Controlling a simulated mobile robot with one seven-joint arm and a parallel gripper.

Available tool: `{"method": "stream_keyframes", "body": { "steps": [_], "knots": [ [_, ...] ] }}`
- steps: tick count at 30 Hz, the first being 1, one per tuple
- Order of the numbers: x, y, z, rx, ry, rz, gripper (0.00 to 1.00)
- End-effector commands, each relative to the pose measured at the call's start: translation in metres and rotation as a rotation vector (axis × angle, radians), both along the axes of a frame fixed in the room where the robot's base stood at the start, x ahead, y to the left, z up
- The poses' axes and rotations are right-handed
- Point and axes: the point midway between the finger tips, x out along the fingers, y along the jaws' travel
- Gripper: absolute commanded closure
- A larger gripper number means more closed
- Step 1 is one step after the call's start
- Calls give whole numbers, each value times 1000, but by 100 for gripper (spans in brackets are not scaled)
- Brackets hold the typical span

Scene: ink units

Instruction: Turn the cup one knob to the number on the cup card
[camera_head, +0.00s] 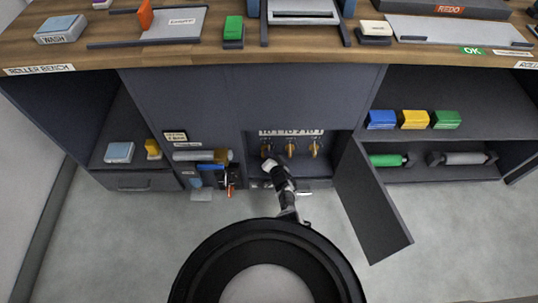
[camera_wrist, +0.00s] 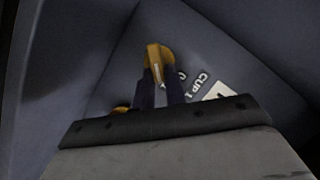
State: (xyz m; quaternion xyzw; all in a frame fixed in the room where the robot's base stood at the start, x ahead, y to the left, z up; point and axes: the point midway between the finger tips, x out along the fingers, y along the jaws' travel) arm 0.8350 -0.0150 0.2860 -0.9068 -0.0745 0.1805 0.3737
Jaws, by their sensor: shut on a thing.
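The cup one knob (camera_wrist: 155,58) is orange with a pale pointer mark and fills the gap between my fingertips in the wrist view. My gripper (camera_wrist: 160,80) is shut on it. A "CUP 1" label (camera_wrist: 202,82) lies beside the knob, partly hidden by my gripper. In the head view, three orange knobs sit in a row in the open cabinet bay, and my gripper (camera_head: 268,162) reaches the leftmost one (camera_head: 266,149). The knob's exact setting is too small to read. A small card (camera_head: 175,136) on the front panel left of the bay is unreadable; I cannot tell if it is the cup card.
An open door (camera_head: 372,200) juts out right of my arm. A roller and blue tools (camera_head: 210,170) hang left of the bay. Shelves at right hold blue, yellow and green blocks (camera_head: 414,119) and rollers (camera_head: 463,158). The wooden bench top (camera_head: 190,55) is above. Grey floor is free on both sides.

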Motion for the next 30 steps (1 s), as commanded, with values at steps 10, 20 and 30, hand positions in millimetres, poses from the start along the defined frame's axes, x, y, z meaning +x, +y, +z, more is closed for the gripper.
{"method": "stream_keyframes", "body": {
  "steps": [10, 20, 30],
  "knots": [
    [2, -1, 2, 4, -2, -2, 100],
    [1, -1, 1, 4, -2, -1, 65],
    [-10, -4, 7, 4, 0, -2, 65]
  ]
}}
